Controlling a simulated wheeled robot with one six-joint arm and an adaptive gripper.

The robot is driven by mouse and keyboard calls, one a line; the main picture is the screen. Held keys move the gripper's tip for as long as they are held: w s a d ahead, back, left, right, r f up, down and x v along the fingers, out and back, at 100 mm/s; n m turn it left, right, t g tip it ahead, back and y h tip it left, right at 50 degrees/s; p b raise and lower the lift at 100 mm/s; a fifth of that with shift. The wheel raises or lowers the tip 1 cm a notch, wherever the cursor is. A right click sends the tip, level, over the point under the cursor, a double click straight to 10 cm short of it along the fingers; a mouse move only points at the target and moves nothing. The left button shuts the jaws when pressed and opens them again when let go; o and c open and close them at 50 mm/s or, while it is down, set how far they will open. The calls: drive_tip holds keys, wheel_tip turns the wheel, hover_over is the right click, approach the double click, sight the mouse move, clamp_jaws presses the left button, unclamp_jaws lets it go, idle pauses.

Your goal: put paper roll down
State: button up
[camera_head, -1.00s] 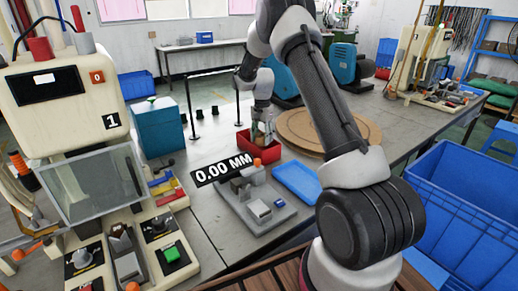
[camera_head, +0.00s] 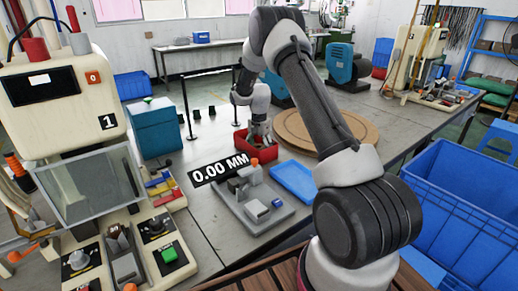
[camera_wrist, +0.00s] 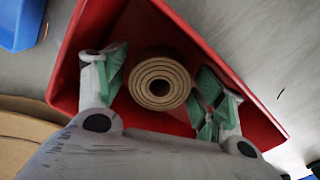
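The brown paper roll (camera_wrist: 159,80) is seen end-on in the wrist view, inside the red bin (camera_wrist: 85,45). My gripper (camera_wrist: 160,95) has a green-padded finger on each side of the roll. The fingers are spread, with narrow gaps between pads and roll, so it looks open. In the head view my gripper (camera_head: 259,140) points down into the red bin (camera_head: 240,143) on the grey table. The roll is hidden or too small to make out there.
A round brown board (camera_head: 345,128) lies right of the bin. A blue tray (camera_head: 293,180) and a grey measuring fixture (camera_head: 255,205) marked 0.00 MM are in front. A machine (camera_head: 65,110) stands left, a large blue crate (camera_head: 460,215) right.

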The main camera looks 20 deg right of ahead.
wheel_tip(320, 180, up, 14)
drive_tip(key=s+a+r+n+t, duration=0.2)
drive_tip(key=s+r+n, duration=0.2)
drive_tip(key=s+r, duration=1)
drive_tip(key=s+a+r+n, duration=0.1)
drive_tip(key=s+r+n, duration=0.1)
drive_tip(key=s+r, duration=0.35)
drive_tip(key=s+a+r+n, duration=0.1)
drive_tip(key=s+r, duration=0.1)
drive_tip(key=s, duration=0.6)
drive_tip(key=s+f+n+t, duration=0.2)
drive_tip(key=s+f+n, duration=0.1)
drive_tip(key=s, duration=1.2)
drive_tip(key=shift+s+a+f+n, duration=0.15)
drive_tip(key=shift+s+n, duration=0.25)
drive_tip(key=shift+n, duration=0.2)
